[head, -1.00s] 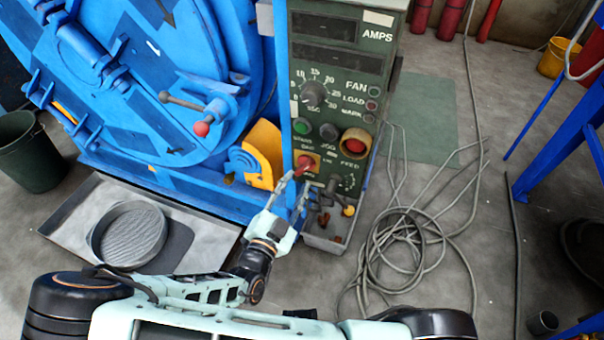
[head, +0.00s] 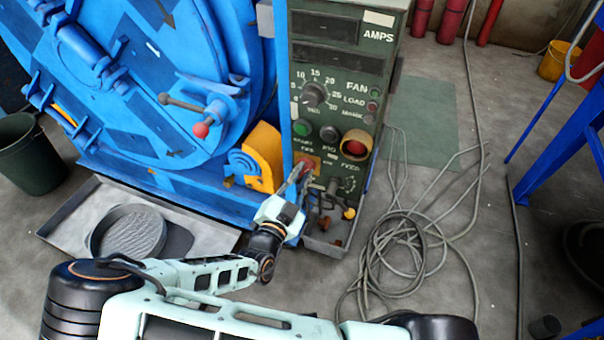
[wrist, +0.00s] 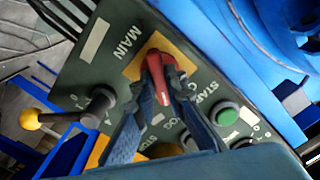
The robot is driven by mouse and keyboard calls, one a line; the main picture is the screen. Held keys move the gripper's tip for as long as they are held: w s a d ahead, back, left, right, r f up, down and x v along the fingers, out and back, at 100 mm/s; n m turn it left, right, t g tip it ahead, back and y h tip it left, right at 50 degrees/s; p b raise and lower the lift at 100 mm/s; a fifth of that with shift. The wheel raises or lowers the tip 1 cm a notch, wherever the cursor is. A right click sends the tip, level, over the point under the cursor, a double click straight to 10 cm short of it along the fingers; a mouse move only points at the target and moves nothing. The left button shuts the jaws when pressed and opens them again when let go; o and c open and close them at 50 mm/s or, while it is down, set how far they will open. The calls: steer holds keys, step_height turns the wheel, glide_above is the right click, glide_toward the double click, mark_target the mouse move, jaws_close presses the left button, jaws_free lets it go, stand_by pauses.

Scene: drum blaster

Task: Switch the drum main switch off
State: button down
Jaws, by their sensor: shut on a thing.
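The drum main switch is a red handle on a yellow-orange plate (head: 314,161), low on the green control panel (head: 331,82). In the wrist view the red handle (wrist: 157,76) lies between my fingers, beside the printed word MAIN. My gripper (head: 301,174) is at the switch, and its fingers (wrist: 163,88) are closed around the red handle from both sides. In the head view the fingers hide much of the handle. I cannot read the switch's set position.
A green button (head: 302,127) and a red button in a yellow collar (head: 356,144) are close by on the panel. A yellow-knobbed lever (wrist: 30,119) juts out near the switch. The blue drum (head: 150,90) stands left; coiled cable (head: 405,240) lies right.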

steer(key=shift+n, duration=0.4)
steer(key=n, duration=0.5)
steer(key=shift+n, duration=0.4)
stand_by(0.4)
steer(key=c, duration=2)
jaws_free()
steer(key=shift+o, duration=0.2)
steer(key=v, duration=1.2)
steer(key=shift+a, duration=0.1)
